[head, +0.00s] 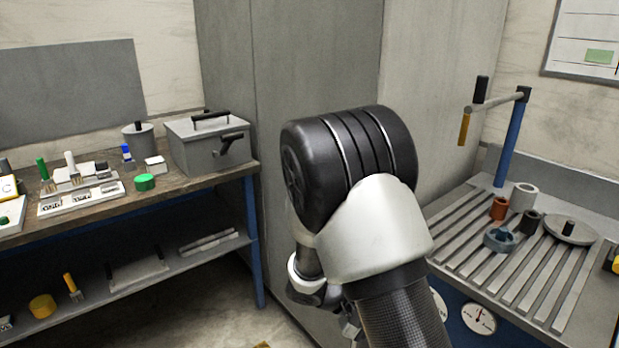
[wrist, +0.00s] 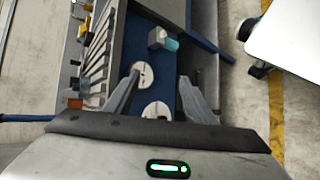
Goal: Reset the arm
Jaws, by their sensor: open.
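My gripper (wrist: 160,78) shows in the wrist view with its two grey fingers apart and nothing seen between them. It is over the front side of the slatted bench, with a white dial (wrist: 143,73) showing between the fingers. In the head view my bent arm fills the middle, and my gripper's fingers cannot be made out. A blue post (head: 510,140) with a grey crossbar (head: 497,101) stands at the back of the slatted bench. A black piece and a yellow grip (head: 464,129) are at the bar's near end.
The slatted bench (head: 478,230) at right holds several small round parts and a grey disc (head: 571,229). A wooden workbench (head: 195,181) at left bears a grey lidded box (head: 205,145) and small items. A teal-ended part (wrist: 162,39) is beyond my fingers. Open floor (wrist: 238,75) is at right.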

